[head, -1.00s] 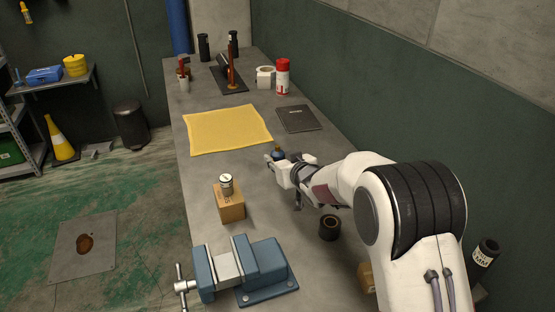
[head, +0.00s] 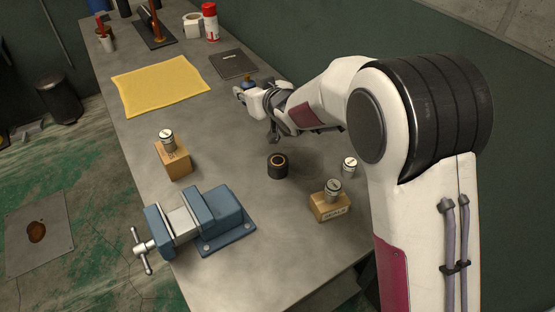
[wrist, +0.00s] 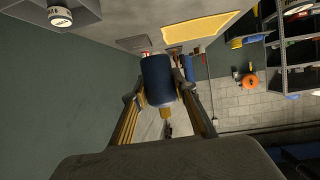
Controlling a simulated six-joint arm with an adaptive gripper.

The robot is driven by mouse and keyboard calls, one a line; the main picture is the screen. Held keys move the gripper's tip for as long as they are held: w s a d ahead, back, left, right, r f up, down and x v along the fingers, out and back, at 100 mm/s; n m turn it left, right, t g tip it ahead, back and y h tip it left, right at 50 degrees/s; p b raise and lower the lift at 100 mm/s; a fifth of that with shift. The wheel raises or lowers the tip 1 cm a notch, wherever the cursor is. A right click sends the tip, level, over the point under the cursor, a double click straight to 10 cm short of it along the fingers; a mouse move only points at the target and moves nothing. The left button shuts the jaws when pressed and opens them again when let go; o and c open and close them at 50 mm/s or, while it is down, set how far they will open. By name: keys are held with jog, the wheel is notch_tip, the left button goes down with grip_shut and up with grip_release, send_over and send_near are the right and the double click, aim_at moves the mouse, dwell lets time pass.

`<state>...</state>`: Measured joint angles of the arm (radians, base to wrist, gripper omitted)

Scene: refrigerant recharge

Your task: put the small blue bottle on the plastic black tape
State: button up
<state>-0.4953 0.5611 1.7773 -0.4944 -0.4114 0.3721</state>
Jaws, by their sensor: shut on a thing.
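The small blue bottle (wrist: 158,82) is between the fingers of my gripper (wrist: 160,98) in the wrist view, with a yellowish end showing. In the head view only a small part of the bottle (head: 249,83) shows above my gripper (head: 246,94), which is over the bench near the back wall. My gripper is shut on the bottle. The plastic black tape (head: 278,167) is a short dark roll with a brown inner ring, lying on the bench. It is nearer the camera than my gripper and a little to the right. Nothing rests on it.
A small can (head: 349,167) stands right of the tape. A wooden block (head: 330,208) with a can is nearer. Another block (head: 174,161) with a can stands left. A blue vise (head: 200,222) sits at the front. A yellow cloth (head: 160,86) and dark notebook (head: 233,64) lie behind.

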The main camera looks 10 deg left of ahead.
jog(key=s+d+f+m, duration=0.1)
jog(key=s+d+f, duration=0.1)
jog(key=s+d, duration=0.6)
jog(key=shift+s+d+t+h, duration=0.2)
jog(key=shift+d+t+h, duration=0.15)
jog(key=shift+d, duration=0.5)
jog(key=shift+f, duration=0.1)
send_over(278, 161)
jog(key=shift+w+f, duration=0.15)
jog(key=shift+f, duration=2.65)
jog(key=shift+f, duration=0.1)
jog(key=shift+f, duration=1.95)
jog(key=shift+f, duration=0.15)
